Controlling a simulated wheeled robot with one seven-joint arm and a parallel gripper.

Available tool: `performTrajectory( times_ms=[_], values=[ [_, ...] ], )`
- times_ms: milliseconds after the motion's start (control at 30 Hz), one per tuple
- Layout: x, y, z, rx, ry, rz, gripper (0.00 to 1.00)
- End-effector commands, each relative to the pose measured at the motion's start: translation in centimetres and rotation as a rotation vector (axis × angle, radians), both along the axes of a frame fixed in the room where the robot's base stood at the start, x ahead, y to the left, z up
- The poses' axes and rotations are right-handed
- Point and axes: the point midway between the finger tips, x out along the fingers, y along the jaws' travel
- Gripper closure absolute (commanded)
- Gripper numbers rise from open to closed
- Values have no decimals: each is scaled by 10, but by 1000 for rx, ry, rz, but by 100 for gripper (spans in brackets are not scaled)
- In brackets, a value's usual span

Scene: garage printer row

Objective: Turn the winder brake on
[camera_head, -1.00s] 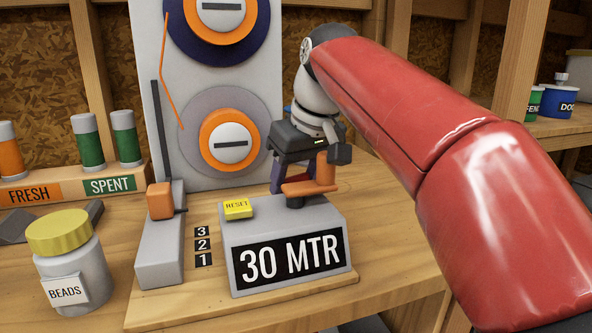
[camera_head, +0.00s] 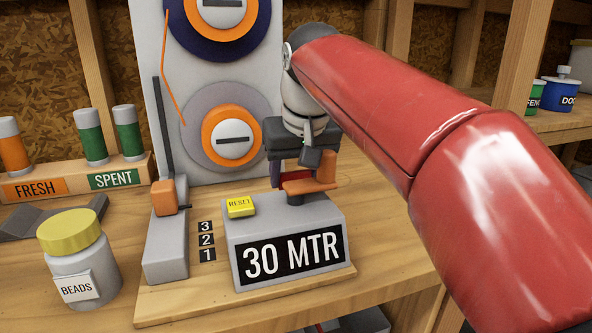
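The grey counter box marked 30 MTR (camera_head: 330,217) stands on a wooden board and carries a yellow RESET button (camera_head: 240,207) and an orange crank-like handle (camera_head: 312,187). To its left, a grey base holds an upright dark lever with an orange block (camera_head: 164,197); the numbers 3, 2, 1 (camera_head: 207,240) run beside it. Which part is the winder brake is not labelled. My gripper (camera_head: 291,176) points down just above and behind the orange handle, in front of the lower reel (camera_head: 212,112). Its fingertips are largely hidden; contact and opening cannot be told.
A white upright panel (camera_head: 160,30) with two reels stands behind. A BEADS jar (camera_head: 90,275) and a rack marked FRESH and SPENT (camera_head: 75,188) are at left. My red arm covers the right side. Bare board lies in front of the lever base.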

Motion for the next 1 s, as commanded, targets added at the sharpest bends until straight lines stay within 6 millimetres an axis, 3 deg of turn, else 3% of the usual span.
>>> performTrajectory(
  times_ms=[67, 100, 233, 567, 1000],
  values=[
    [0, 0, 0, 0, 1, 0, 68],
    [0, 0, 0, 0, 1, 0, 42],
    [0, 0, 0, 0, 1, 0, 25],
    [-1, 0, 3, 0, -1, 1, 24],
    [-24, -6, 63, 1, -2, 1, 24]
  ],
)
